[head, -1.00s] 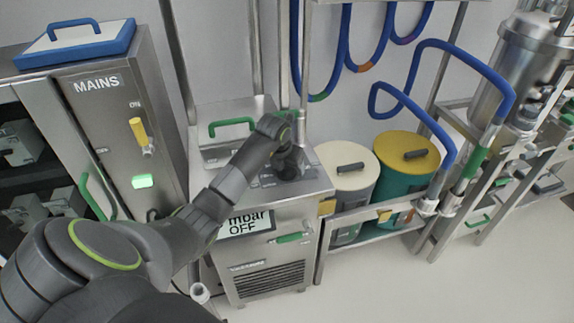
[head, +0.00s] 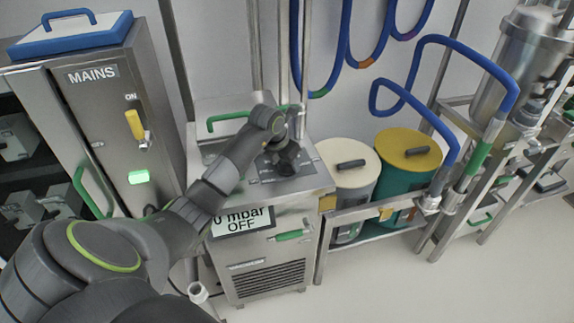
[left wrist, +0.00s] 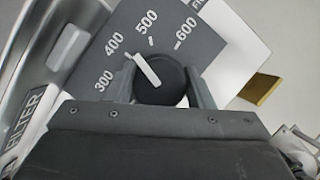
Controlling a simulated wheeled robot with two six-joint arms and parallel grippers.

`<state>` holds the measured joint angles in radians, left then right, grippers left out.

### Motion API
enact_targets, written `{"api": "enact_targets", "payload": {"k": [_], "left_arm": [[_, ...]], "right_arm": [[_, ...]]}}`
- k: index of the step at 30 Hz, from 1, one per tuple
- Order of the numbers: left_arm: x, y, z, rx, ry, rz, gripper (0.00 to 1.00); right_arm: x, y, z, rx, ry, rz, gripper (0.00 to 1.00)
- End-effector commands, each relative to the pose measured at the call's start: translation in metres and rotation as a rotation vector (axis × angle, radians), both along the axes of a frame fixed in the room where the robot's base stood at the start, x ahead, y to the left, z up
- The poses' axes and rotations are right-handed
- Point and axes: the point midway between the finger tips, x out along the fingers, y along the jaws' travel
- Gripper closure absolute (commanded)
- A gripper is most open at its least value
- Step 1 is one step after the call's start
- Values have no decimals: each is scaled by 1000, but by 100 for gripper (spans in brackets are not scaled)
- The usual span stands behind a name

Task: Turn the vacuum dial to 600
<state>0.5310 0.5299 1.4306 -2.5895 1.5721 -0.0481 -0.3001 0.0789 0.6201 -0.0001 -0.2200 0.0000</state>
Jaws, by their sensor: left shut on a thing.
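The vacuum dial (left wrist: 160,80) is a round black knob with a white pointer line. The line points between the 400 and 500 marks on the printed scale (left wrist: 208,45). My left gripper (left wrist: 162,88) is shut on the dial, with a finger on either side of it. In the head view, my left gripper (head: 284,158) reaches down onto the top of the steel vacuum unit (head: 268,245) and hides the dial. The unit's display (head: 243,219) reads "0 mbar OFF", its left edge partly behind my arm. My right gripper is not in view.
The mains cabinet (head: 110,110) stands at left with a yellow switch by ON and a lit green lamp. Two lidded drums (head: 345,185) stand right of the unit. Blue hoses (head: 470,60) hang behind. The floor at right is clear.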

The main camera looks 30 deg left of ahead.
Motion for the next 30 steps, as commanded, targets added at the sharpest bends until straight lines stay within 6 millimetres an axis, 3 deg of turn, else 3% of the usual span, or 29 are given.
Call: {"api": "enact_targets", "payload": {"k": [1,24,30], "left_arm": [[1,1,-5,3,-2,-41,75],[0,-1,-5,0,-3,-770,75],[0,-1,-3,0,-2,-932,75]], "right_arm": [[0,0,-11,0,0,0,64],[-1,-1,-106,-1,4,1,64],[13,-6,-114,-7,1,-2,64]]}}
